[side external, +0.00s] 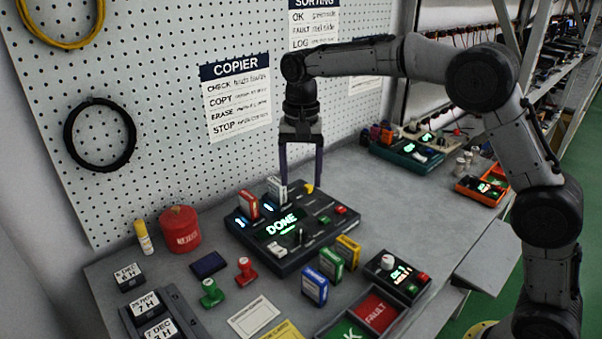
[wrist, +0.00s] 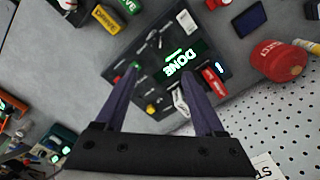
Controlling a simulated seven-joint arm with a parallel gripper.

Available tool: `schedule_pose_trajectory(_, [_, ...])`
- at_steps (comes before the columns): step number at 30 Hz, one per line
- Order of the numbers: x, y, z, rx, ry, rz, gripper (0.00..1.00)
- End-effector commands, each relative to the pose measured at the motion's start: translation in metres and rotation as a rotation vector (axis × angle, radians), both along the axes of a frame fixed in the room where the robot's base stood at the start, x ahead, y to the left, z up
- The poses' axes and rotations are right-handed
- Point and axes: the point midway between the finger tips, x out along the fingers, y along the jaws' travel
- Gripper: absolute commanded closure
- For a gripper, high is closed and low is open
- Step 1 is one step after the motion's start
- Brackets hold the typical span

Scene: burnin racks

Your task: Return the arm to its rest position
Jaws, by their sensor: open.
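My gripper (side external: 301,172) is open and empty. It points down above the back edge of the black copier box (side external: 325,239), whose green display reads DONE (side external: 280,224). In the wrist view, my gripper's two purple fingers (wrist: 165,85) stand apart with the copier box between and beyond them. A white cartridge (side external: 277,189) and a red cartridge (side external: 249,205) stand upright in the box's back slots. The white cartridge (wrist: 181,103) lies close to one finger in the wrist view; I cannot tell whether they touch. A yellow knob (side external: 309,188) sits near the box's back corner.
Blue (side external: 315,287), green (side external: 331,264) and yellow (side external: 348,252) cartridges stand in front of the copier. A red canister (side external: 180,230), stamps (side external: 245,271) and date blocks stand left. The pegboard (side external: 160,80) rises behind.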

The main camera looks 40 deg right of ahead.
Motion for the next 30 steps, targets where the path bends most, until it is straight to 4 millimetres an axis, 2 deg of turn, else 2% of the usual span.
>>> schedule_pose_trajectory(11, [0.000,-0.002,0.004,0.001,-0.006,-0.003,0.29])
schedule_pose_trajectory(13, [-0.001,-0.004,0.017,0.004,-0.033,-0.008,0.29])
schedule_pose_trajectory(16, [-0.013,-0.010,0.049,0.011,-0.091,-0.018,0.29])
schedule_pose_trajectory(21, [-0.068,-0.027,0.101,0.018,-0.186,-0.026,0.29])
schedule_pose_trajectory(24, [-0.106,-0.035,0.117,0.015,-0.241,0.010,0.29])
schedule_pose_trajectory(27, [-0.145,-0.043,0.126,0.005,-0.296,0.064,0.29])
schedule_pose_trajectory(30, [-0.185,-0.049,0.125,-0.011,-0.347,0.135,0.29])
